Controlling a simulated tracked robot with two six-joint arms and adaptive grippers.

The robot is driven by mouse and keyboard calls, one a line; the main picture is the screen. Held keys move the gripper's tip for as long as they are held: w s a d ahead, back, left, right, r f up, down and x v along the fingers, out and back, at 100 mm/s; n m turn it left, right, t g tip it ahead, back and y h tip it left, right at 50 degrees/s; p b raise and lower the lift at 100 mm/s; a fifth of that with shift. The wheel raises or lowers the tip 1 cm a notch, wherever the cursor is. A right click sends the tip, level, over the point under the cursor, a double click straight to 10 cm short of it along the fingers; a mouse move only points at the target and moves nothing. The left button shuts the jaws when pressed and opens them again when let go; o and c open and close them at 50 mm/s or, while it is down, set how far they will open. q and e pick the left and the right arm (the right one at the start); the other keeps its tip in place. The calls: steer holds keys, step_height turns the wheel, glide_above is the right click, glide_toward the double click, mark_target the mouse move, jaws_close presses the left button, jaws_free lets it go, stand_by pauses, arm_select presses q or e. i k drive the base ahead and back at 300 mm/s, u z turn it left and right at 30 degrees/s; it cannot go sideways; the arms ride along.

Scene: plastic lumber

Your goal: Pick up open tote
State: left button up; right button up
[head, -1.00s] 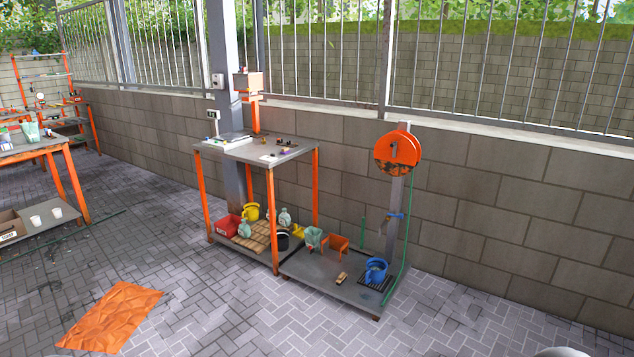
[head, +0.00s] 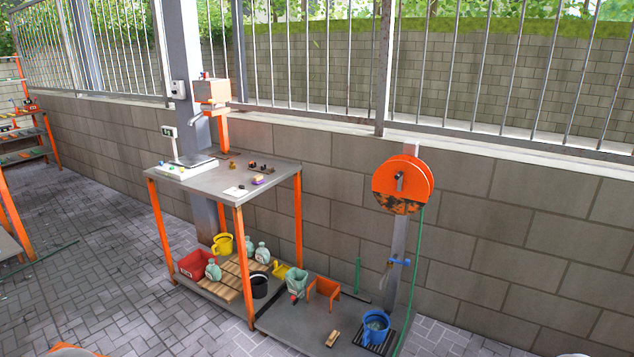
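A red open-topped box with a pale label, which looks like the open tote (head: 193,266), sits on the low shelf under the grey workbench, at its left end. A pale green bottle (head: 213,270) stands close at its right and a yellow watering can (head: 222,245) behind it. The inside of the box is too small to make out. Neither of my grippers is in view.
The workbench (head: 225,185) has orange legs in front of the shelf. A black bucket (head: 259,286) stands on the shelf. Right of it, a low platform holds an orange holder (head: 322,291) and a blue bucket (head: 375,327).

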mark_target(297, 284)
steer(key=u, duration=0.2)
steer(key=i, duration=1.65)
steer(key=u, duration=0.6)
steer(key=i, duration=1.4)
steer(key=u, duration=0.3)
